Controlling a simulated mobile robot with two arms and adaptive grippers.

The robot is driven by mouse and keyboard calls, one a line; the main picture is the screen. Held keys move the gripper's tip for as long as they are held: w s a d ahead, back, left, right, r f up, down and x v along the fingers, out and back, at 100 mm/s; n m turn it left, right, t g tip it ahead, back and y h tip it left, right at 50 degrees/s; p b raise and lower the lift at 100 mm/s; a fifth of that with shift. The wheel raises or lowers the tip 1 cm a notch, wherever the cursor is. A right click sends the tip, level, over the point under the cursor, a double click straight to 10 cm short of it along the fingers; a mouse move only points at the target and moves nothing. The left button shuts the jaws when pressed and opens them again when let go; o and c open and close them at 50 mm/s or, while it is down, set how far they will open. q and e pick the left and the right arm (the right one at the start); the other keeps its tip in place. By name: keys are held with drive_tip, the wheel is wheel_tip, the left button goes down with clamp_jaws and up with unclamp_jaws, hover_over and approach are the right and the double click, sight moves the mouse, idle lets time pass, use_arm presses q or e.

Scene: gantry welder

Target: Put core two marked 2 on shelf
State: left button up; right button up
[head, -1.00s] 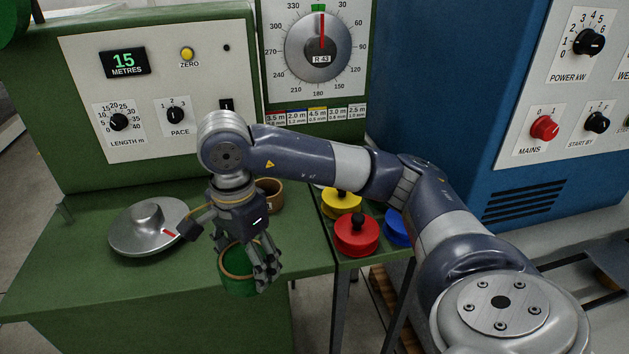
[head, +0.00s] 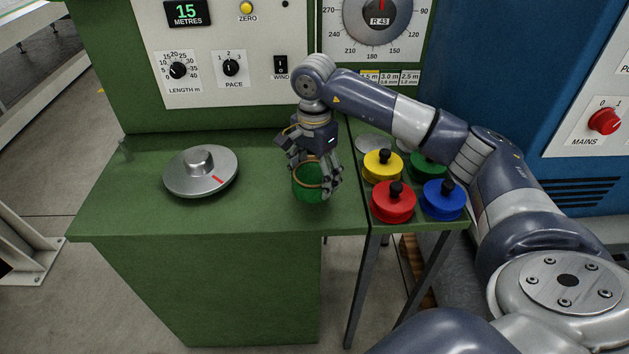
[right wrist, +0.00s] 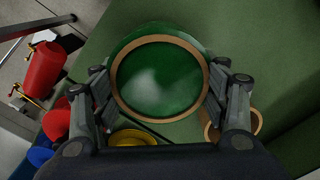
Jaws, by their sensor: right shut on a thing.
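A green cylinder with a tan rim (head: 309,190), perhaps a core, is between the fingers of my right gripper (head: 318,180), which is shut on it. I cannot read any number on it. In the right wrist view the cylinder (right wrist: 160,80) shows from above, with fingers on both sides of its rim. It is over the green bench top; I cannot tell whether it touches it. A second tan, ring-like core (right wrist: 250,121) stands close by the fingers in the right wrist view; my gripper hides it in the head view. My left gripper is not in view.
A silver disc with a knob (head: 200,172) sits on the bench's left part. Red (head: 393,201), yellow (head: 382,166), blue (head: 442,199) and green (head: 428,165) knobbed discs stand on a side stand at right. The green control panel (head: 232,115) rises behind. The bench front is clear.

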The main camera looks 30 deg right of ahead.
drive_tip(key=shift+w+d+f, duration=0.1)
wheel_tip(320, 180, down, 3)
drive_tip(key=shift+r+p, duration=0.15)
drive_tip(key=shift+p, duration=0.6)
drive_tip(key=shift+f, duration=0.3)
drive_tip(key=shift+f, duration=0.15)
drive_tip(key=o, duration=0.6)
drive_tip(key=shift+b, duration=0.3)
drive_tip(key=o, duration=0.5)
drive_tip(key=shift+c, duration=0.2)
